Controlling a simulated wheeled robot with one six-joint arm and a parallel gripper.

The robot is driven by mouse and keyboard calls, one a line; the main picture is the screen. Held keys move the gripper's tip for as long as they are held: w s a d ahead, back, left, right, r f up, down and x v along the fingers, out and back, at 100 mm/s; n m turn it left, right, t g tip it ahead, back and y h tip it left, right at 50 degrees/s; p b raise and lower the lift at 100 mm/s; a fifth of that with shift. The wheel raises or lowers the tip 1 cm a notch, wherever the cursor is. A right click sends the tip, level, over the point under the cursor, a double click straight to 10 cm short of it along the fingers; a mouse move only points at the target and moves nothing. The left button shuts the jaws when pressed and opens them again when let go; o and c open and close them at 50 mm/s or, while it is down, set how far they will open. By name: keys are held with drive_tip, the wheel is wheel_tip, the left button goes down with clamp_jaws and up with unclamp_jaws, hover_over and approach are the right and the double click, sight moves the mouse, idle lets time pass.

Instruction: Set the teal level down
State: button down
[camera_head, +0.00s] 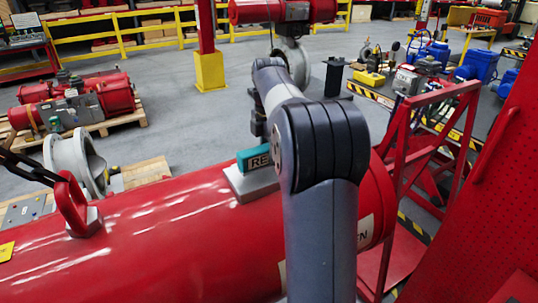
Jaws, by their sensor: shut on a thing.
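My gripper (262,138) is shut on the level from above. The fingertips and the level's right end are mostly hidden behind my grey arm.
A red lifting lug (75,205) stands on the cylinder at left. A red stair frame (430,140) rises at right, beside a red perforated panel (490,210). The cylinder's top between lug and pad is clear.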

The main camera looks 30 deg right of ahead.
drive_tip(key=shift+f, duration=0.75)
drive_tip(key=shift+f, duration=0.15)
drive_tip(key=c, duration=1)
unclamp_jaws()
drive_tip(key=shift+o, duration=0.2)
wheel_tip(320, 180, up, 12)
drive_tip(key=shift+r, duration=0.15)
drive_tip(key=shift+o, duration=0.2)
